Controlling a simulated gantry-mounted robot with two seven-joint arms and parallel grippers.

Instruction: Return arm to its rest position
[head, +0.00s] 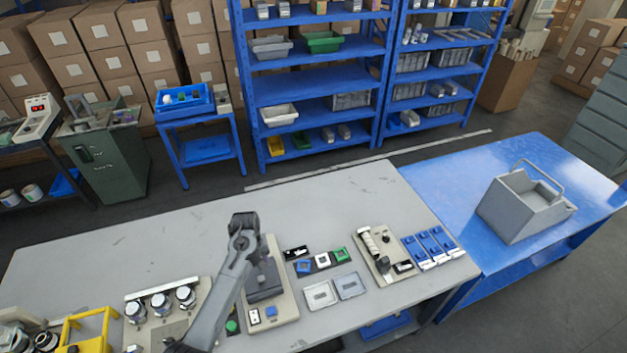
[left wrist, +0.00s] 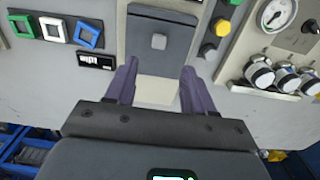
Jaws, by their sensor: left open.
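My left arm comes in from the bottom of the head view. Its left gripper (head: 243,226) is over the grey bench (head: 120,240), by the far end of a dark machine block on a beige base (head: 286,306). The fingertips are hard to make out there. In the left wrist view the left gripper (left wrist: 157,75) is open, its two purple fingers apart with nothing between them. Beyond the fingers lies the dark block (left wrist: 158,38) with a small grey square on top. My right gripper is not in view.
Right of the machine are coloured square frames (head: 322,260), two shallow trays (head: 320,295) and a fixture (head: 386,256). Left are lidded jars (head: 160,304) and a yellow frame (head: 90,325). A grey carrier (head: 525,205) stands on the blue table. The bench's far left is clear.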

